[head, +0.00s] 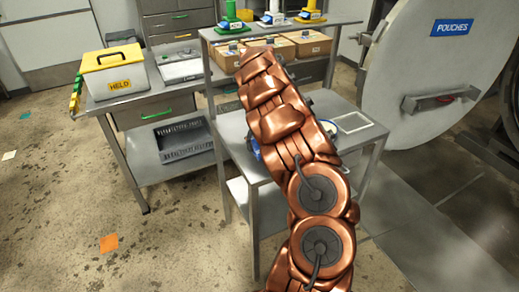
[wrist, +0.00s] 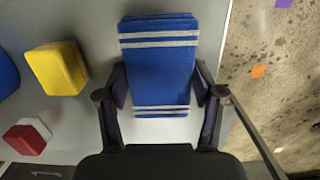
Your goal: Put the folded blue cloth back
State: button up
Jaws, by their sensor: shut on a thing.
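The folded blue cloth (wrist: 160,62) with pale stripes shows in the wrist view, over the grey table top (wrist: 98,18) near its right edge. My gripper (wrist: 159,88) has one dark finger on each side of the cloth and is shut on it. I cannot tell whether the cloth rests on the table or is just above it. In the head view my copper arm hides my gripper and most of the table around it.
A yellow block (wrist: 57,68), a red-and-white object (wrist: 27,137) and part of a blue object (wrist: 6,75) lie left of the cloth. A shelf with cardboard boxes (head: 306,43) stands behind. A yellow-lidded HELD box (head: 118,78) sits left. A large round door (head: 432,65) stands right.

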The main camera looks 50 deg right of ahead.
aim_at(259, 150)
jog(key=shift+f+p, duration=0.65)
jog(key=shift+f, duration=1.1)
jog(key=o, duration=1)
jog(key=shift+w, duration=0.1)
